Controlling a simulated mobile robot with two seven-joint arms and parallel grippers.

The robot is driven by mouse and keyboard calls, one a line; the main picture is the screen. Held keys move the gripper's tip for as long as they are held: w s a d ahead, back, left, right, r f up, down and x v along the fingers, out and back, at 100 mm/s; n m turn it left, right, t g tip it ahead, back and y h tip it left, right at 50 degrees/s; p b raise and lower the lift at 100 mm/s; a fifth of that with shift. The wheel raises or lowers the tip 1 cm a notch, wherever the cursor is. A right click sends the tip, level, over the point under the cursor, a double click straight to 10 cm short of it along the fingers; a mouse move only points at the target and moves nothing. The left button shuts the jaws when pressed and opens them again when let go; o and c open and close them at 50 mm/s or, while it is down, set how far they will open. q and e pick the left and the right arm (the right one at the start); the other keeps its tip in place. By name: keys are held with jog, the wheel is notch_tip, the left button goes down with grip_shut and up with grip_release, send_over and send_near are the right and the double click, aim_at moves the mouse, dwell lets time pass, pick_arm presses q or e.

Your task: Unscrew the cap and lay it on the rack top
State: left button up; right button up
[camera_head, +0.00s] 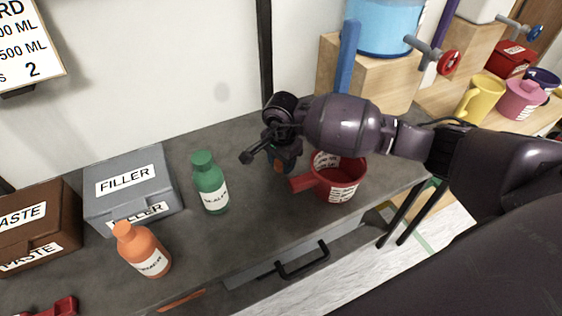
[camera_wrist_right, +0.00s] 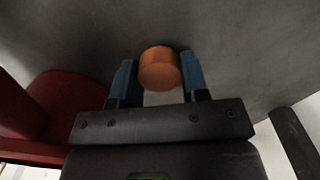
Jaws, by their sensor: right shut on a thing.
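My right gripper (camera_head: 281,168) hangs over the counter, between the green bottle and the red measuring cup. In the wrist view its blue fingers (camera_wrist_right: 159,80) are shut on an orange round cap (camera_wrist_right: 160,68). The grey counter shows behind the cap. An orange bottle (camera_head: 150,258) with a white label stands at the front left, its top orange too. A green bottle (camera_head: 210,187) with a green top stands to its right. I cannot tell for sure which thing is the rack. My left gripper is not in view.
A red cup with a handle (camera_head: 340,182) stands close to my right gripper. A grey FILLER box (camera_head: 128,188) and a brown PASTE box (camera_head: 40,225) stand at left. Wooden stands (camera_head: 365,85) with a blue tank are at back right.

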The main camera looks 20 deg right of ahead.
jog(key=shift+f, duration=0.2)
jog(key=shift+f, duration=0.15)
jog(key=o, duration=1)
